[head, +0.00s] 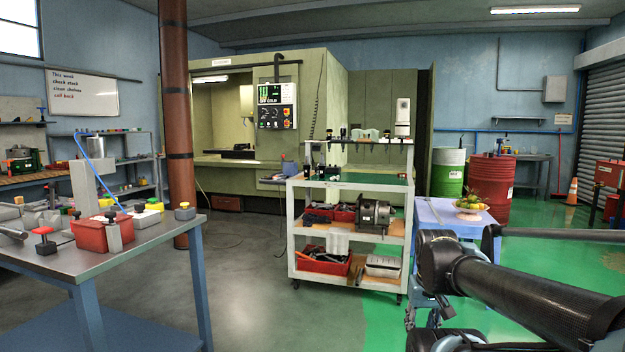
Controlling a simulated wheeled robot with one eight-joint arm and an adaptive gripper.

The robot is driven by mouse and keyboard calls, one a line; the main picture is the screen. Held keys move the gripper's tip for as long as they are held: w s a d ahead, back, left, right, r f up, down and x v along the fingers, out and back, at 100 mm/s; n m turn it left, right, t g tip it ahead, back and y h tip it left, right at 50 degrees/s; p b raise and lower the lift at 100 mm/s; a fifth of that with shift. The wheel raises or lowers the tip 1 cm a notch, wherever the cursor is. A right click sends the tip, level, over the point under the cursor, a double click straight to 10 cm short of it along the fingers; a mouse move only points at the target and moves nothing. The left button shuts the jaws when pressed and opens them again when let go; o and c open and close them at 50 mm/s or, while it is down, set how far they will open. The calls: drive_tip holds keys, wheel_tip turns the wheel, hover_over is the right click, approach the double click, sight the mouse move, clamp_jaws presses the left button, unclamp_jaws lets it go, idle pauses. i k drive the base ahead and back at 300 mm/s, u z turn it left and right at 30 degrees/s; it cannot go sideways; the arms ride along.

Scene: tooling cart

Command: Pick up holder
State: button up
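The tooling cart (294,235) stands in the middle of the head view, with a green top mat (372,179). A rack at the back of its top carries several small dark and pale upright pieces that look like tool holders (387,137). They are too small to tell apart, and I cannot tell which one is the holder. Small dark items (322,172) sit at the top's left end. My black arm reaches in from the right, apart from the cart. My gripper's fingers do not show.
A metal workbench (130,262) with a red bin (90,236) stands at left. A pale blue table (428,212) with a fruit bowl (470,207) is right of the cart, partly behind my arm. Green (448,172) and red (490,188) drums stand behind. Floor before the cart is clear.

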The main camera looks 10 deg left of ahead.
sight(307, 167)
drive_tip(key=k, duration=0.75)
drive_tip(key=u, duration=0.5)
drive_tip(key=i, duration=0.85)
drive_tip(key=u, duration=0.55)
drive_tip(key=i, duration=1.4)
drive_tip(key=z, duration=0.65)
drive_tip(key=i, duration=0.55)
drive_tip(key=z, duration=0.25)
